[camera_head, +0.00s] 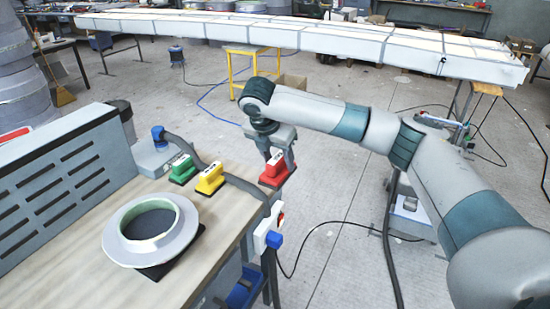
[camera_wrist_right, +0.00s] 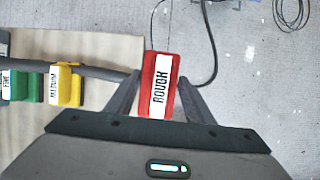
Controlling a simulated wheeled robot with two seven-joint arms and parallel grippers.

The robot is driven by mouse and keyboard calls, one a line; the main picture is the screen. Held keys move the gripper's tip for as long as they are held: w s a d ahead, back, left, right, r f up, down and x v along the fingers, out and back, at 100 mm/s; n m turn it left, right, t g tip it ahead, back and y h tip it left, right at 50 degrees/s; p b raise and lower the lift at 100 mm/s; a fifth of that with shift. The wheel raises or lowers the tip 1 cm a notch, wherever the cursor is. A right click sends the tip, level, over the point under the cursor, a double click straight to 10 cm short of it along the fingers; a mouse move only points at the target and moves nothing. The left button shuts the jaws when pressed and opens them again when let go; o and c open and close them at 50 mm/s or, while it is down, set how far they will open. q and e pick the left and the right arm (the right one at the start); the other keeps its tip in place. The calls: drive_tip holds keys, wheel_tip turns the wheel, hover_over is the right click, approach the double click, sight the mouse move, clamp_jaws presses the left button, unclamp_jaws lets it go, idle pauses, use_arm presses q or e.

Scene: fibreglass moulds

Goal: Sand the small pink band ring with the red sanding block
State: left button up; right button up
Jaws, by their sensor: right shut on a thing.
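The red sanding block (camera_head: 273,170) is held in my right gripper (camera_head: 280,158), out beyond the right edge of the workbench. In the right wrist view the block (camera_wrist_right: 160,88) sits between the two fingers (camera_wrist_right: 158,95), with a white label reading "ROUGH". A pale grey ring-shaped mould (camera_head: 118,241) with a light green inner rim lies on the bench, left of and nearer than the gripper. I see no pink band on it; its far inner wall is only partly visible. My left gripper is not in view.
A green block (camera_head: 182,170) and a yellow block (camera_head: 210,179) stand on the bench (camera_head: 212,236) near its right edge. A grey hose (camera_head: 238,182) runs past them. A dark mat (camera_head: 160,268) lies under the ring. A slotted grey panel (camera_head: 60,180) borders the bench's left side.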

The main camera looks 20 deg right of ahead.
drive_tip(key=s+a+f+m+g+y, duration=0.1)
drive_tip(key=s+a+m+g, duration=0.1)
drive_tip(key=s+m, duration=0.6)
drive_tip(key=s+a+f+m+g+y, duration=0.1)
drive_tip(key=s+a+f+m+g, duration=0.1)
drive_tip(key=s+a+m, duration=0.3)
drive_tip(key=s+a+f+m+g+y, duration=0.1)
drive_tip(key=s+a+m+g, duration=0.2)
drive_tip(key=s+m, duration=0.8)
drive_tip(key=shift+s+a+f+m+y, duration=0.2)
drive_tip(key=shift+a+f+m+y, duration=0.1)
drive_tip(key=shift+m, duration=0.2)
drive_tip(key=shift+a, duration=0.1)
